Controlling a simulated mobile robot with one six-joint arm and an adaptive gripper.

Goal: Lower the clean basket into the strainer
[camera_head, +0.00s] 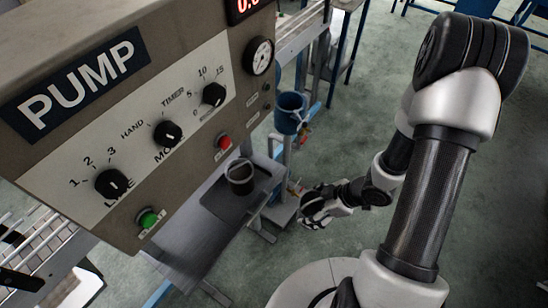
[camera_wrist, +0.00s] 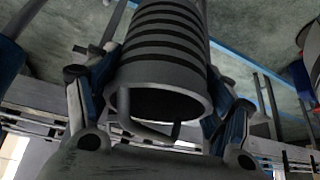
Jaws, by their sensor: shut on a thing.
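The basket (camera_wrist: 165,55) fills the middle of the wrist view. It is a grey cylinder with dark bands, its open rim towards the camera and a bail handle (camera_wrist: 140,128) across the mouth. My gripper (camera_wrist: 160,95) is shut on it, with blue-padded fingers on both sides. Whether the fingers press on the wall or on the handle is unclear. In the head view my gripper (camera_head: 312,207) is small, right of a grey stand, and the basket there is hidden or too small to tell. I cannot pick out the strainer with certainty.
The pump panel (camera_head: 130,110) with knobs and buttons fills the left of the head view. A dark pot (camera_head: 241,175) stands on a dark tray (camera_head: 222,203) below it. A blue bucket (camera_head: 290,112) is behind. Grey floor (camera_head: 345,110) is open around my arm.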

